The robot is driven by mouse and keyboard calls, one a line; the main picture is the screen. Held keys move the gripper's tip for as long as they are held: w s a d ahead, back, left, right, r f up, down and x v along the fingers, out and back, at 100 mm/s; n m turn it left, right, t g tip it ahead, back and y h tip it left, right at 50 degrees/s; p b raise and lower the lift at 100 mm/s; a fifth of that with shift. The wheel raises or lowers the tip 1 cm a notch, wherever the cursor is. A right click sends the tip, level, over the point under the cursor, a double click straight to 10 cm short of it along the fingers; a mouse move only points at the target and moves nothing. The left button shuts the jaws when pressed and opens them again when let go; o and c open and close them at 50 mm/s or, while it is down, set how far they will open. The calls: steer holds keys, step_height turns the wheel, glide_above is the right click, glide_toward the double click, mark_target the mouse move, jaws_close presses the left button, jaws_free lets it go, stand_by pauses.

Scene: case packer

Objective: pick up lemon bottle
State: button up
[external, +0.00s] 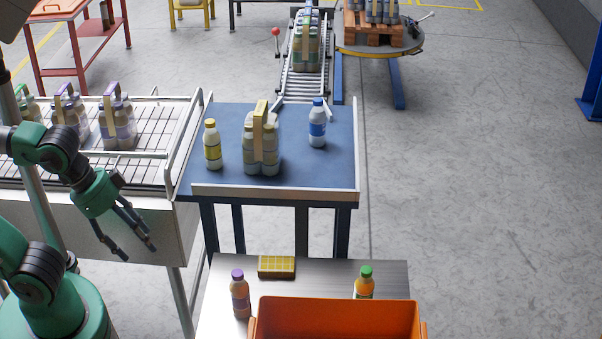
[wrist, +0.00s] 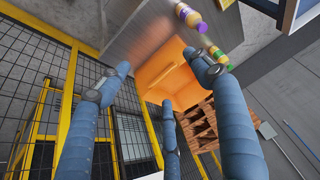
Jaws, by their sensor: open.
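The bottle with a yellow cap and yellow label (external: 212,152), which I take for the lemon bottle, stands upright at the left of the blue table (external: 225,180). It does not show in the wrist view. My gripper (external: 138,252) is open and empty, to the left of and nearer the camera than this bottle, well apart from it. Its fingers point down and to the right. In the wrist view my gripper (wrist: 162,82) shows its spread fingers with nothing between them.
A banded bottle pack (external: 262,150) and a blue-capped bottle (external: 317,128) stand right of the yellow-capped bottle. A low white rim (external: 275,193) edges the table. The steel bench holds an orange crate (external: 335,305), a purple-capped bottle (external: 240,296), a green-capped bottle (external: 364,285) and a yellow block (external: 276,267).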

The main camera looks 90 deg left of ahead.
steer(key=w+a+r+g+y+p, duration=0.15)
steer(key=w+a+r+p, duration=0.3)
steer(key=w+a, duration=0.6)
steer(key=m+g+h+p, duration=0.2)
steer(key=g+p, duration=0.2)
steer(key=p, duration=0.4)
glide_above(210, 131)
steer(key=a, duration=0.2)
steer(key=f, duration=0.4)
steer(key=shift+s+d+f, duration=0.1)
steer(key=shift+d+f, duration=0.15)
steer(key=shift+s+a+f, duration=0.2)
steer(key=shift+a, duration=0.15)
steer(key=shift+f, duration=0.1)
steer(key=shift+f, duration=4.2)
